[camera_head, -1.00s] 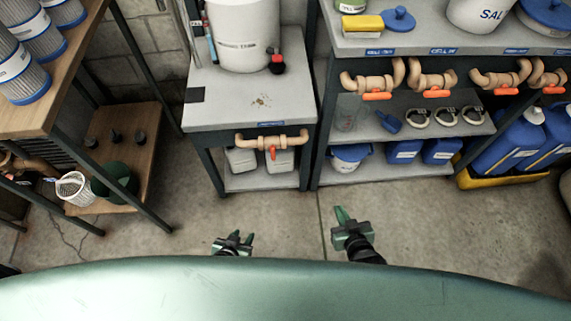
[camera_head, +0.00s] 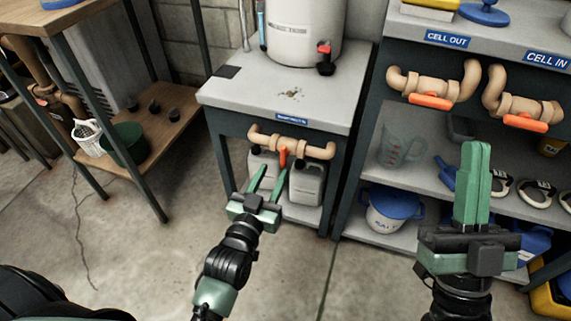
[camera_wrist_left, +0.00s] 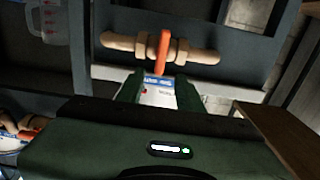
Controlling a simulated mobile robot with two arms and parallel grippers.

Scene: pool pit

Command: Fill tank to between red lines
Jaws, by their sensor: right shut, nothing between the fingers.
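The white tank (camera_head: 305,30) stands on the grey bench; its top is cut off, and no red lines show on its visible part. A tap with a red top (camera_head: 324,55) is at its lower front. Below the bench top is a tan pipe (camera_head: 318,151) with an orange valve handle (camera_head: 283,157) pointing down. My left gripper (camera_head: 270,176) is open, its fingers pointing at the handle; whether they flank it is unclear. The handle also shows in the left wrist view (camera_wrist_left: 164,50), just beyond the fingers (camera_wrist_left: 160,88). My right gripper (camera_head: 476,150) is shut and empty before the right bench.
The right bench carries pipes with orange valve handles (camera_head: 430,101) under CELL OUT and CELL IN labels. A clear jug (camera_head: 401,146) and a salt bucket (camera_head: 390,210) sit on its shelves. A wooden rack (camera_head: 150,135) stands left. Floor between is open.

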